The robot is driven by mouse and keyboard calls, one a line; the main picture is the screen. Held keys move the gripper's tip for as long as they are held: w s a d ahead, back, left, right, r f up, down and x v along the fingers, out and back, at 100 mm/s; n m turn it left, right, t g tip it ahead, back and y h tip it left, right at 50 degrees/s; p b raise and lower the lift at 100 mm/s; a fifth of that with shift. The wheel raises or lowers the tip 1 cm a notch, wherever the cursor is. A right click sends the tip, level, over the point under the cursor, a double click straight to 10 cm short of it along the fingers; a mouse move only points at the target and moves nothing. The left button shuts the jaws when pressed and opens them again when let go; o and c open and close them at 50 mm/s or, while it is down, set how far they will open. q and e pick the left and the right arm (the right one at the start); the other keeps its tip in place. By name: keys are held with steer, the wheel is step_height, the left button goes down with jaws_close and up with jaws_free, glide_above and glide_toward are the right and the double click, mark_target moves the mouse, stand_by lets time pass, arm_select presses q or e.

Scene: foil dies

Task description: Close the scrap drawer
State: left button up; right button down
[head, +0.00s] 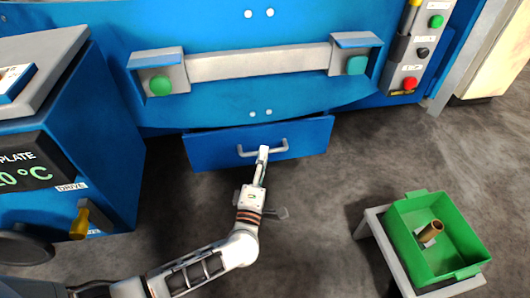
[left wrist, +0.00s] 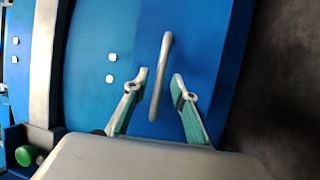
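The scrap drawer (head: 212,150) is a blue panel low on the blue machine, with a grey bar handle (head: 246,152) across its front. How far it stands out is hard to tell from above. My left gripper (head: 263,153) is at the middle of the handle. In the left wrist view its two fingers (left wrist: 161,76) are apart, one on each side of the handle (left wrist: 157,90), with visible gaps between. The blue front (left wrist: 207,45) lies behind them. My right gripper is out of view.
A green bin (head: 408,215) with a brown cylinder (head: 432,229) inside stands on a grey stand at the lower right. A blue hot-plate unit (head: 100,150) stands at the left. The grey floor (head: 340,190) in front of the drawer is clear.

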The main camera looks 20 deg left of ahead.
mark_target(261, 143)
arm_select(q)
steer(key=shift+x, duration=1.25)
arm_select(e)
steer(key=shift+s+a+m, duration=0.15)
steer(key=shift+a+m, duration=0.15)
arm_select(q)
jaws_close()
steer(key=shift+w+a+f+b, duration=0.1)
steer(key=shift+w+a+b, duration=0.15)
steer(key=shift+w+a, duration=0.45)
steer(key=shift+w+a+f+b, duration=0.15)
steer(key=shift+w+a, duration=0.3)
steer(key=shift+w, duration=0.45)
steer(key=shift+a+r, duration=0.1)
steer(key=shift+r, duration=0.25)
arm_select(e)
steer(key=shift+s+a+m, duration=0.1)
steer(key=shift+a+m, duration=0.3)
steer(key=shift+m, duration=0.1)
arm_select(q)
jaws_free()
steer(key=shift+w, duration=0.1)
steer(key=shift+f, duration=0.1)
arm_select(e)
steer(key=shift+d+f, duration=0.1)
